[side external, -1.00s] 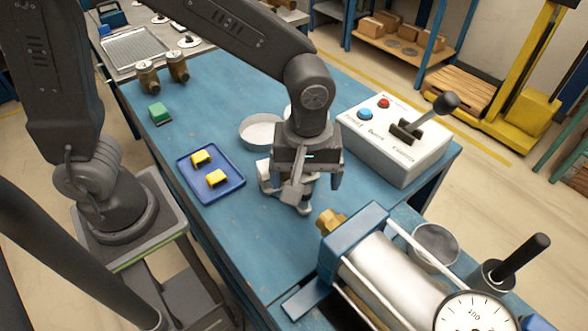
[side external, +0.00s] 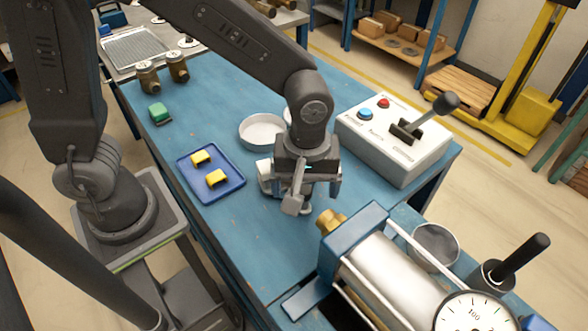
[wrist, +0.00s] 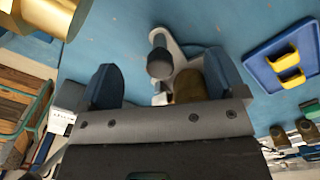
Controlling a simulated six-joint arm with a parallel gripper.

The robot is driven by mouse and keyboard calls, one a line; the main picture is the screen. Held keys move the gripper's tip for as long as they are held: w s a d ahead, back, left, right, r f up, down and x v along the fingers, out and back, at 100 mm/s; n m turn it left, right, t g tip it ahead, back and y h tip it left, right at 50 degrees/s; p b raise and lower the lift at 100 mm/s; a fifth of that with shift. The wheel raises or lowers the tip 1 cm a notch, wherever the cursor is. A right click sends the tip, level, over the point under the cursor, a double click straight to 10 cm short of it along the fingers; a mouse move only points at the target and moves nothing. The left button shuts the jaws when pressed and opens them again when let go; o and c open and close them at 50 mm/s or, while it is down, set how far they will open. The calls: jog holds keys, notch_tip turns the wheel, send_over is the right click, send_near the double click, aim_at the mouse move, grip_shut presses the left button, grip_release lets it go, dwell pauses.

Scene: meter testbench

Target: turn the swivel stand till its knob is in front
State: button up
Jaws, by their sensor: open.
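The swivel stand (wrist: 176,44) is a light grey piece. In the wrist view, its round dark knob (wrist: 159,64) lies between my jaws, towards the left, with a brown rounded part (wrist: 190,86) to its right, near the right jaw. In the side view, my gripper hides most of the stand, and only pale parts (side external: 264,178) show at its left; the knob cannot be made out there. My gripper (side external: 308,190) points down over the stand. Its open jaws show in the wrist view (wrist: 165,82). Whether a jaw touches the stand cannot be told.
A brass fitting (side external: 331,221) on a clamped cylinder (side external: 392,280) is close at the front right. A blue tray (side external: 222,193) with yellow pieces lies left. A white dish (side external: 262,131) and a control box (side external: 398,150) with a lever are behind. Bench is clear front left.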

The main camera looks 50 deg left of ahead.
jog(key=c, duration=0.4)
jog(key=shift+c, duration=0.2)
jog(key=shift+s, duration=0.15)
jog(key=shift+s+a, duration=0.35)
jog(key=shift+s, duration=0.25)
jog(key=shift+s, duration=0.1)
